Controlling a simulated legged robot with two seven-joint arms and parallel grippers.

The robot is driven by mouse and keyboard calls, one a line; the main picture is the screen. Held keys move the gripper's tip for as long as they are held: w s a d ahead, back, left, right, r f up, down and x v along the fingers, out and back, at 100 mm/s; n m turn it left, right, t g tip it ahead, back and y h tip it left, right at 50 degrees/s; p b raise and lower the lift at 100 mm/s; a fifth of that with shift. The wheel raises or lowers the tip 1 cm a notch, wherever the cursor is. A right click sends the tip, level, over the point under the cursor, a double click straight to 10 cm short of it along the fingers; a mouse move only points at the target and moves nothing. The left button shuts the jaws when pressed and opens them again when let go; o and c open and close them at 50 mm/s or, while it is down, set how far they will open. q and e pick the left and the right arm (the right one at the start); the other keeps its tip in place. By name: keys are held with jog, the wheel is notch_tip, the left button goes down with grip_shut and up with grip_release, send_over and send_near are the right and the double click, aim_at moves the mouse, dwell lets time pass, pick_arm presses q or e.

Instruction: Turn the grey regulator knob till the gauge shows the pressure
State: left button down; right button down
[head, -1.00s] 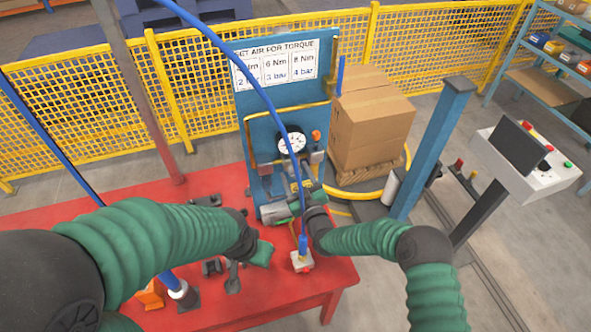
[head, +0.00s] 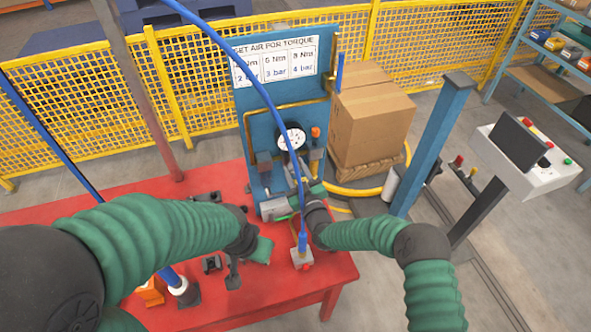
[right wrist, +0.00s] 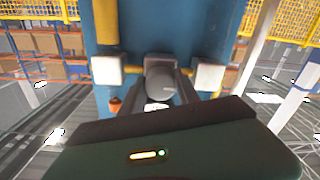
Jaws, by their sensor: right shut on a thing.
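The blue panel (head: 262,112) stands on the red table and carries a round white gauge (head: 292,138) with a dark rim. The needle is too small to read. In the right wrist view the grey regulator knob (right wrist: 160,84) sits between the two dark fingers of my right gripper (right wrist: 160,92), which is shut on it. In the head view this right gripper (head: 287,207) is at the panel's lower part, below the gauge, and hides the knob. My left gripper (head: 260,250) hangs over the table, left of the panel's foot; its finger opening cannot be made out.
A sign (head: 275,60) on the panel pairs torques with bar values. A blue hose (head: 262,95) crosses in front of the panel to a small fitting (head: 302,258). Dark parts lie on the red table (head: 225,180). Cartons (head: 370,120) and a blue post (head: 433,145) stand right.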

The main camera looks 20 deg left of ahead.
jog(key=shift+f+m+b, duration=0.15)
jog(key=shift+m+b, duration=0.15)
jog(key=shift+b, duration=0.15)
jog(key=m+b, duration=0.4)
jog(key=b, duration=0.1)
jog(key=m+b, duration=0.5)
jog(key=b, duration=0.1)
jog(key=m+b, duration=0.4)
jog(key=b, duration=0.2)
jog(key=shift+f+m, duration=0.25)
jog(key=shift+m, duration=0.05)
jog(key=shift+r+m+b, duration=0.15)
jog(key=shift+m+b, duration=1.45)
jog(key=shift+m, duration=0.4)
jog(key=c, duration=1.3)
grip_release()
jog(key=o, duration=0.4)
jog(key=shift+w+d, duration=0.1)
jog(key=shift+r+t, duration=0.1)
jog(key=shift+t, duration=0.2)
